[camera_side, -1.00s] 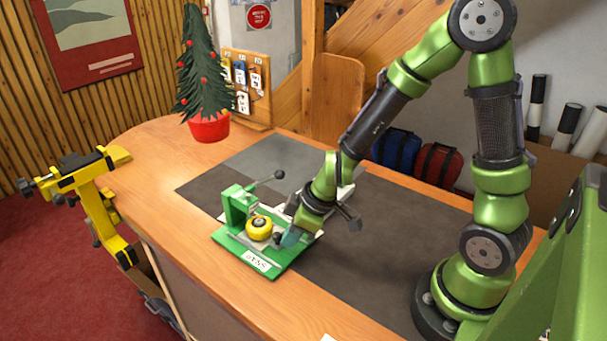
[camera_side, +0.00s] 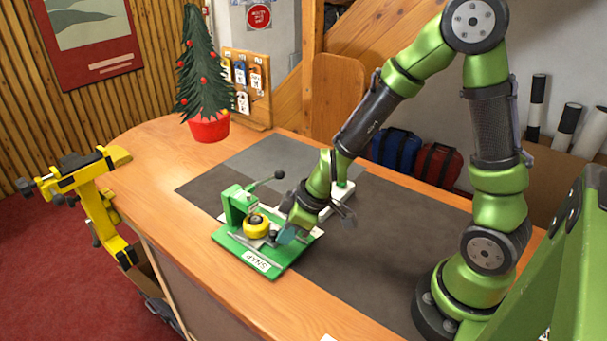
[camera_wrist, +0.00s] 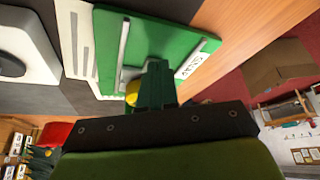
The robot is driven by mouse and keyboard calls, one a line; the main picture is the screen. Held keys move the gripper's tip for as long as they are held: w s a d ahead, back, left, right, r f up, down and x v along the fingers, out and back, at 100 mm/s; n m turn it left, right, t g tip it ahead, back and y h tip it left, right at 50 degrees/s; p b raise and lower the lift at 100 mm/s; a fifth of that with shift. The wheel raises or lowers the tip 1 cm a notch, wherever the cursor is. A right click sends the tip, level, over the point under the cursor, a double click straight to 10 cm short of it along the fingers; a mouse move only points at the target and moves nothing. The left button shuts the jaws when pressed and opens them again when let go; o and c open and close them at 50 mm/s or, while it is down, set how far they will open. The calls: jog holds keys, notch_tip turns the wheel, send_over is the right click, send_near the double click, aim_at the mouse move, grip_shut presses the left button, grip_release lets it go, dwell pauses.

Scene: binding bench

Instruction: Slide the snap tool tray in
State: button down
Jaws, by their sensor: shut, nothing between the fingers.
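The snap tool is a green base plate (camera_side: 245,250) with a SNAP label, a green upright press (camera_side: 238,203) and a lever with a dark knob (camera_side: 279,175). A yellow round piece (camera_side: 255,225) sits low beside the press, on what looks like the sliding tray between pale rails; the tray itself is mostly hidden. My gripper (camera_side: 284,236) is shut and empty, low over the plate, just right of the yellow piece. I cannot tell whether it touches the tray. In the wrist view my fingers (camera_wrist: 157,70) cover most of the yellow piece (camera_wrist: 132,92) above the green plate (camera_wrist: 165,42).
A white device (camera_side: 342,190) stands behind my wrist, close to the plate. A yellow clamp-like tool (camera_side: 95,195) is at the bench's left end. A small tree in a red pot (camera_side: 208,127) stands at the back. The dark mat (camera_side: 370,250) right of the plate is clear.

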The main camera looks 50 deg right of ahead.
jog(key=shift+w, duration=0.65)
jog(key=shift+s, duration=0.65)
notch_tip(320, 180, up, 10)
dwell(0.6)
